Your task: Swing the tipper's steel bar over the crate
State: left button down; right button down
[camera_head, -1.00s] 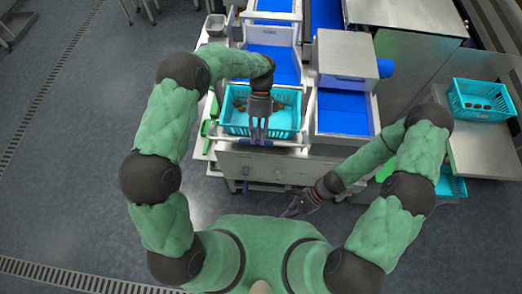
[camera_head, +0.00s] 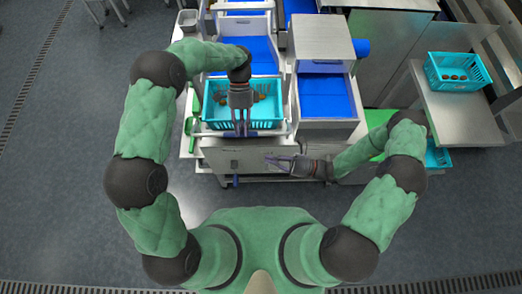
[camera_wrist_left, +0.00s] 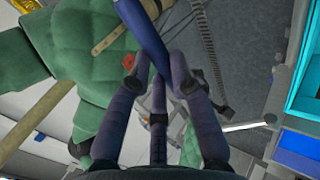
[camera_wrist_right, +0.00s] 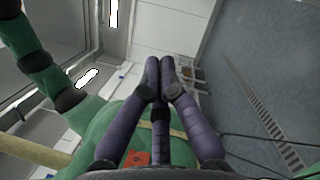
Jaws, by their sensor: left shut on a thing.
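The turquoise crate (camera_head: 208,117) stands on the tipper in the head view, with a few brown dates inside. The steel bar (camera_head: 274,133) runs along the crate's near side and has a dark blue sleeve in its middle. My left gripper (camera_head: 241,131) points down at the sleeve and is shut on the bar. In the left wrist view the blue sleeve (camera_wrist_left: 143,36) passes between the fingertips, and part of the crate (camera_wrist_left: 306,70) shows at the right edge. My right gripper (camera_head: 270,160) is in front of the tipper's steel front panel, empty, with its fingertips together (camera_wrist_right: 161,88).
A steel box (camera_head: 322,40) over a blue chute (camera_head: 325,97) stands right of the crate. Green scoops (camera_head: 189,134) lie at the left edge. Another turquoise crate (camera_head: 432,75) with dates stands on the right table (camera_head: 450,115). The floor at the left is clear.

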send_near(233, 135)
jog(key=s+a+f, duration=0.3)
jog(key=a+f, duration=0.1)
jog(key=a, duration=0.1)
pick_arm(q)
jog(key=shift+w, duration=0.25)
pick_arm(e)
jog(key=shift+w+a+r, duration=0.1)
jog(key=shift+w+r, duration=1.15)
jog(key=shift+w, duration=0.2)
pick_arm(q)
jog(key=shift+s+f, duration=0.15)
pick_arm(e)
jog(key=shift+w+r, duration=0.45)
jog(key=shift+r, duration=0.2)
pick_arm(q)
jog(key=c, duration=1.1)
grip_release()
pick_arm(e)
jog(key=shift+w+f, duration=0.1)
jog(key=shift+w, duration=0.15)
jog(key=shift+s, duration=0.15)
